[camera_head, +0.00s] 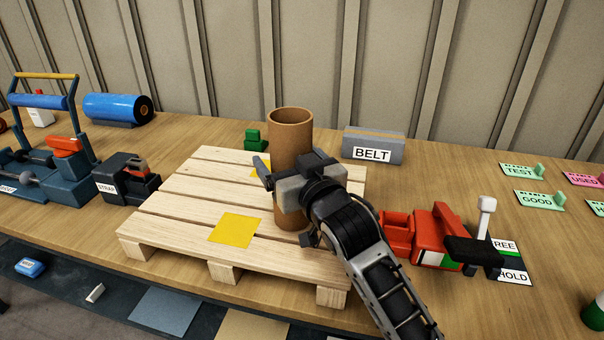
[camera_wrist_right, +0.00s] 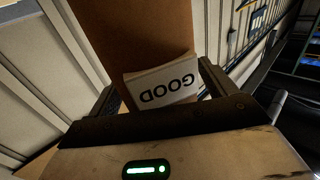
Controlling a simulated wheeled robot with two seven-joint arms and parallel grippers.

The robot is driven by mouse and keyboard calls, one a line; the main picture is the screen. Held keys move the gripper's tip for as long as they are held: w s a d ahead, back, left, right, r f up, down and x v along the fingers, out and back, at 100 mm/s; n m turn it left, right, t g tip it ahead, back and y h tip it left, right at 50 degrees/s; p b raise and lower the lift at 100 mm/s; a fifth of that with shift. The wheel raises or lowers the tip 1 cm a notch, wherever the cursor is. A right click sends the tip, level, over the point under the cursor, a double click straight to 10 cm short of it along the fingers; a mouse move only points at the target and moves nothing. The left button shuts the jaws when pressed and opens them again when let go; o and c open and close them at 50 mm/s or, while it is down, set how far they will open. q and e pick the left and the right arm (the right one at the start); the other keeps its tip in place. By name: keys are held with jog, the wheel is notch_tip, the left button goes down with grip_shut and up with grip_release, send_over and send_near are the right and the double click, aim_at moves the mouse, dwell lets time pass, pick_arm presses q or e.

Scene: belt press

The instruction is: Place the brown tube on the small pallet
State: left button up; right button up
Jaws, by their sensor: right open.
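The brown tube (camera_head: 291,130) is upright over the right part of the small pallet (camera_head: 185,205); its lower end appears to rest on the slats. My right gripper (camera_head: 290,178) is around the tube's middle, jaws open. One finger shows at the tube's left; the other is partly hidden by the hand. In the right wrist view the tube (camera_wrist_right: 135,35) is between the two fingers (camera_wrist_right: 160,90), with a white GOOD label (camera_wrist_right: 163,87) facing the palm. Yellow squares (camera_head: 234,229) mark the pallet. My left gripper is out of view.
A grey BELT block (camera_head: 373,147) and small green block (camera_head: 256,140) stand behind the pallet. Black STRAP tool (camera_head: 126,180) and blue roll (camera_head: 118,108) are left. A red device (camera_head: 432,233) with a lever and colored cards (camera_head: 541,199) are right.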

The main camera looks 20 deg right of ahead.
jog(key=s+d+b, duration=0.1)
jog(key=s, duration=1)
jog(key=shift+s+d, duration=0.15)
